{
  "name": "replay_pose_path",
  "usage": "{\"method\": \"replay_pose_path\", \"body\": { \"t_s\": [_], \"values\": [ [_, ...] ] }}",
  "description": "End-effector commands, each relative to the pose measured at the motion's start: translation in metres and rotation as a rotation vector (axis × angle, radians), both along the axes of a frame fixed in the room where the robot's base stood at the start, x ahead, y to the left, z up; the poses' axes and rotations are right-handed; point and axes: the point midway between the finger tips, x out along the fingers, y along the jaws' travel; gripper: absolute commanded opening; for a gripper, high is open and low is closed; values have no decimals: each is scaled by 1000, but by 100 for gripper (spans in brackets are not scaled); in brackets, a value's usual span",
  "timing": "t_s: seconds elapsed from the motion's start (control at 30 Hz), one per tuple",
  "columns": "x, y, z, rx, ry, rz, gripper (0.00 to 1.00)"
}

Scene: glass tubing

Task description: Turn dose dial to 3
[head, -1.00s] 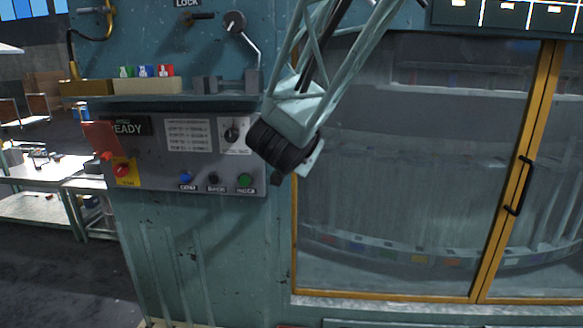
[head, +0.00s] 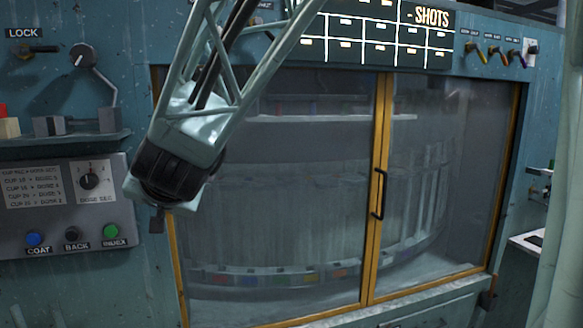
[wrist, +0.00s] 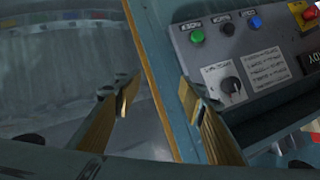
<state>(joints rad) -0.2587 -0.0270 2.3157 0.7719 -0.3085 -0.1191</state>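The dose dial (head: 90,181) is a round black knob on a pale plate with scale marks, on the grey control panel. It also shows in the wrist view (wrist: 231,86), where the panel looks upside down. Its exact setting is too small to read. My gripper (wrist: 158,97) is open and empty, its two fingers well apart. In the wrist view the dial lies to the right of the right finger, apart from it. In the head view my wrist hangs right of the panel, in front of the cabinet's door frame, and the fingertips are hidden or unclear.
Below the dial are blue, black and green buttons (head: 73,235). A printed dose card (head: 33,186) is left of it. A shelf (head: 70,142) juts out above the panel. Glass doors with a yellow frame (head: 380,120) stand to the right, with a black handle (head: 378,194).

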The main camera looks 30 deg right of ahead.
Motion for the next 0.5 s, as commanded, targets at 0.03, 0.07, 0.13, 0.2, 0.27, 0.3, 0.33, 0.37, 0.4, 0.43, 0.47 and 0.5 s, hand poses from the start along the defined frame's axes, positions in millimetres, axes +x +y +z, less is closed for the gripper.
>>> {"method": "replay_pose_path", "body": {
  "t_s": [0.03,0.07,0.13,0.2,0.27,0.3,0.33,0.37,0.4,0.43,0.47,0.5],
  "values": [
    [-5,0,1,1,2,10,37],
    [-7,0,1,-1,5,16,37],
    [-13,1,0,-2,13,30,37],
    [-17,2,-1,-3,19,41,37],
    [-20,3,-2,-5,26,50,37],
    [-22,3,-2,-5,28,54,37],
    [-23,3,-2,-5,30,58,37],
    [-25,4,-2,-5,32,60,37],
    [-26,4,-3,-6,34,63,37],
    [-27,4,-3,-6,35,65,37],
    [-27,4,-3,-6,37,67,37],
    [-28,4,-3,-7,37,68,37]
  ]
}}
